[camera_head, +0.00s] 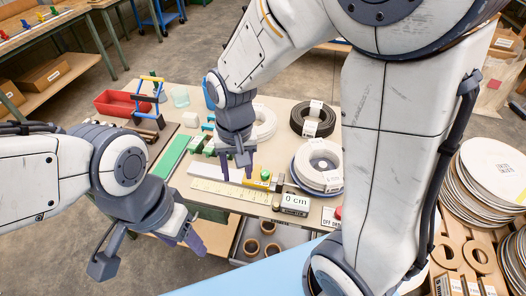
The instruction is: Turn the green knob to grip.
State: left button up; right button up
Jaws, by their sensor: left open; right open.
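Other green parts (208,149) lie further left, behind my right gripper. My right gripper (237,170) points down, open and empty, just left of and slightly above the green knob in the picture. I cannot tell how high it is over the bench. My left gripper (190,238) is open at the bench's near left edge, well away from the knob.
A yellow ruler strip (228,192) lies in front of my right gripper. White spools (318,165) and a black coil (312,119) stand behind and right of the knob. A red tray (124,103) is at the back left. A red button (338,212) is at the right.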

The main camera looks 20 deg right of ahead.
aim_at(265, 173)
jog(key=w+d+f+m+p, duration=0.2)
jog(key=w+d+f+m, duration=0.3)
jog(key=w+d+m, duration=0.4)
jog(key=shift+n, duration=0.5)
jog(key=f, duration=0.7)
jog(key=d+f, duration=0.1)
jog(key=f, duration=0.2)
jog(key=shift+f+p, duration=0.25)
jog(key=shift+p, duration=0.05)
grip_shut()
